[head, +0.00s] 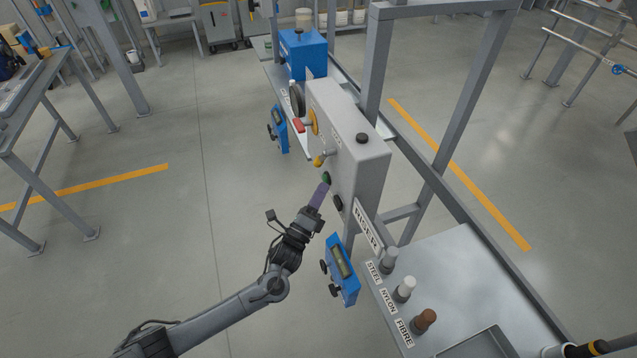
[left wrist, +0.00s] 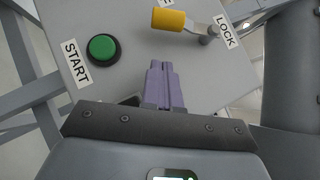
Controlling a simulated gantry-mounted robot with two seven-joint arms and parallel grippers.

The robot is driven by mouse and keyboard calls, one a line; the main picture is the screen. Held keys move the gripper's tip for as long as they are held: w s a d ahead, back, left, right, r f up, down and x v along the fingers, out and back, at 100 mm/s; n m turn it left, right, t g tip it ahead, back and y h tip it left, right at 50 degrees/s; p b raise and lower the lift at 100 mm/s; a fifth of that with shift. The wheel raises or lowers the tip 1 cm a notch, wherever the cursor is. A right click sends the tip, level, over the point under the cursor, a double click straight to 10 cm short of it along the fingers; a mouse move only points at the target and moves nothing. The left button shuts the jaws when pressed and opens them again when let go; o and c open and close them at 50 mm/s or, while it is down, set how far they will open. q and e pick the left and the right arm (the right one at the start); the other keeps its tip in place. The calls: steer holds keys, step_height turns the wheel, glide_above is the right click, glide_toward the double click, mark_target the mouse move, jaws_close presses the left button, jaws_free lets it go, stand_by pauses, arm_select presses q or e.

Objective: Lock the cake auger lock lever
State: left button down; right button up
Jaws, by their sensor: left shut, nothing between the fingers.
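The lock lever (left wrist: 168,20) has a yellow grip on a thin metal arm. In the left wrist view the arm runs right to a pivot beside the LOCK label (left wrist: 224,32), with the grip on the side away from that label. In the head view the lever's yellow grip (head: 318,161) sticks out from the grey control box (head: 358,150). My left gripper (head: 322,188) has purple fingers, shut and empty, in front of the box near the green button. It also shows in the left wrist view (left wrist: 163,66), below the lever and apart from it. My right gripper is not in view.
The green START button (left wrist: 103,48) is left of my fingers in the left wrist view. A red handle (head: 299,125) and a yellow disc (head: 313,121) sit farther along the box. A blue gauge (head: 342,268) hangs close to my left arm. Open floor lies left.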

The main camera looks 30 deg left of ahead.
arm_select(q)
steer(key=v, duration=0.9)
steer(key=shift+s+p, duration=0.4)
steer(key=shift+p, duration=0.05)
